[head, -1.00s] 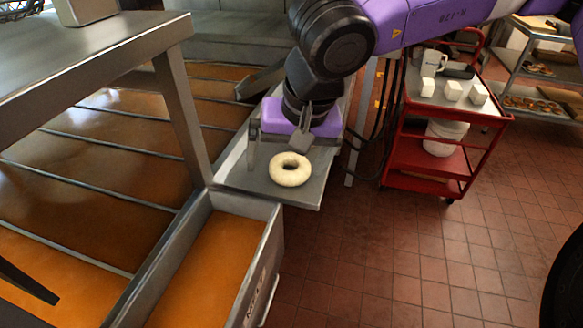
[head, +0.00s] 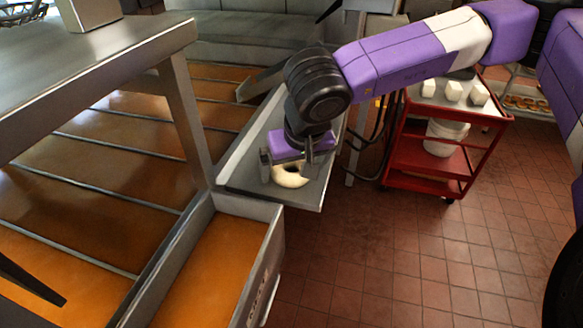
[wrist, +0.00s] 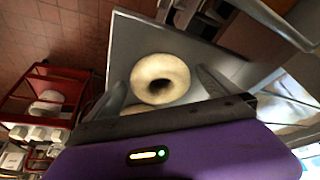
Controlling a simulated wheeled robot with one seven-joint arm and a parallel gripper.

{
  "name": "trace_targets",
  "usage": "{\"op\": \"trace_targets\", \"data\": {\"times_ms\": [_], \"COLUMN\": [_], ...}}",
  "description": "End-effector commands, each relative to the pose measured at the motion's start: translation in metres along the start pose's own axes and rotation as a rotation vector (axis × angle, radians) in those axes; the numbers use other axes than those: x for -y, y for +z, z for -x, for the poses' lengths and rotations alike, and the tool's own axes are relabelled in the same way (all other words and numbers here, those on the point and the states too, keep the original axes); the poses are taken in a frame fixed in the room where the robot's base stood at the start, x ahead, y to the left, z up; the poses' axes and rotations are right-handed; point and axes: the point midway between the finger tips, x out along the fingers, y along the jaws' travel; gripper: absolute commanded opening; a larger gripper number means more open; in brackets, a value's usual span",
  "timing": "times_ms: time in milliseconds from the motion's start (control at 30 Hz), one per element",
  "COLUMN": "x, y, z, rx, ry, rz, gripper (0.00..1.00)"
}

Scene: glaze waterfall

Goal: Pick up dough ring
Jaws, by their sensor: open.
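The dough ring (head: 291,181) is pale and round with a hole, and lies on a grey metal shelf (head: 308,195). My gripper (head: 287,171) points down over it, and its purple body hides the ring's far part. In the wrist view the ring (wrist: 160,72) shows between the two spread fingers of my gripper (wrist: 161,82), with a gap on either side. The gripper is open and holds nothing. A second pale rounded shape (wrist: 148,108) shows below the ring, mostly hidden by the gripper's edge; I cannot tell what it is.
A trough of orange-brown liquid (head: 205,255) with metal walls lies in front of the shelf. A wide rack (head: 120,150) over similar liquid is at left. A red cart (head: 430,165) with white blocks and a bucket stands at right. Tiled floor is clear.

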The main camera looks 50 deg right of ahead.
Motion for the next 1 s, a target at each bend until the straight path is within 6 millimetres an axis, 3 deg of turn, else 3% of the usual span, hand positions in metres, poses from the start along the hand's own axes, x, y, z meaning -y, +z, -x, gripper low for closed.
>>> {"op": "trace_targets", "data": {"times_ms": [267, 500, 567, 1000], "x": [0.0002, 0.0002, 0.0002, 0.0067], "y": [0.0002, 0.0002, 0.0001, -0.0061], "z": [-0.0027, -0.0026, -0.0025, 0.0063], "rx": [0.0, 0.0, 0.0, -0.002], "ry": [0.0, 0.0, 0.0, -0.001], "rz": [0.0, 0.0, 0.0, 0.001], "gripper": [0.98, 0.51, 0.42, 0.41]}}
